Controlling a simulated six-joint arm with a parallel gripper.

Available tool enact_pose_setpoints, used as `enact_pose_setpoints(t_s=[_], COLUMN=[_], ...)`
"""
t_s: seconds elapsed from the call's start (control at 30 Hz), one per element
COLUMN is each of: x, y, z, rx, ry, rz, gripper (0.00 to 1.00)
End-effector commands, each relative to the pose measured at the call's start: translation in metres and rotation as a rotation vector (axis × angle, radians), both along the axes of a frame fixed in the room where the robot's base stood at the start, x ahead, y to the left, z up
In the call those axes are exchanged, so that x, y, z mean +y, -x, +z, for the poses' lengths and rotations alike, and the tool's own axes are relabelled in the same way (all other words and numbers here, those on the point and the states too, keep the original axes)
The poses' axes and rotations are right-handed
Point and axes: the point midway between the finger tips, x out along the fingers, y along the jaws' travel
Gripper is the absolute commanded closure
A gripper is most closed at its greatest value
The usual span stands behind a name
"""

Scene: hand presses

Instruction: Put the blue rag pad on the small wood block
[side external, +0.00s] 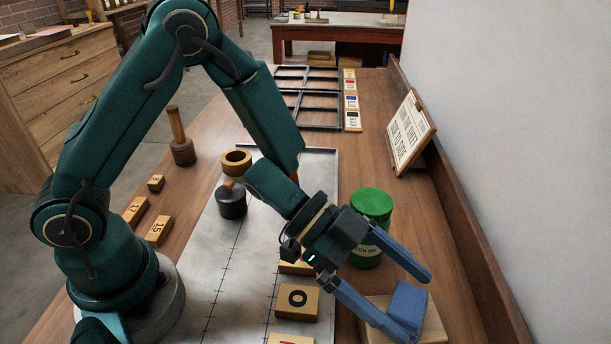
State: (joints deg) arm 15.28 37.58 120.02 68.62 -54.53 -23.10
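The blue rag pad (408,304) is a small blue block-shaped pad at the lower right. It appears to rest on a pale wood board (436,332). My gripper (421,308) has two long blue fingers spread wide, one on the far side of the pad and one on the near side. The near finger overlaps the pad's lower edge in the picture; I cannot tell if it touches. A small wood block (155,183) stands at the left of the table, beyond two longer numbered blocks. My arm hides part of the middle.
A green tin (371,205) stands just behind my gripper. A dark handled tool (231,198), a wooden ring (236,162) and a tall-handled tool (182,150) stand farther back. A sign (409,133) leans at right.

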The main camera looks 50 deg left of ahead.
Motion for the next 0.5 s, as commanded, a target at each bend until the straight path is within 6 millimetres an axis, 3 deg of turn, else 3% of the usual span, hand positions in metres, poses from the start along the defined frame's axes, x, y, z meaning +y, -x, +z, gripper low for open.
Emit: enact_pose_setpoints(t_s=[0.3,0.5], x=[0.002,0.035], y=[0.0,0.009], z=[0.006,0.022], rx=[-0.002,-0.003], ry=[0.0,0.001], rz=[0.0,0.008], gripper=[0.0,0.0])
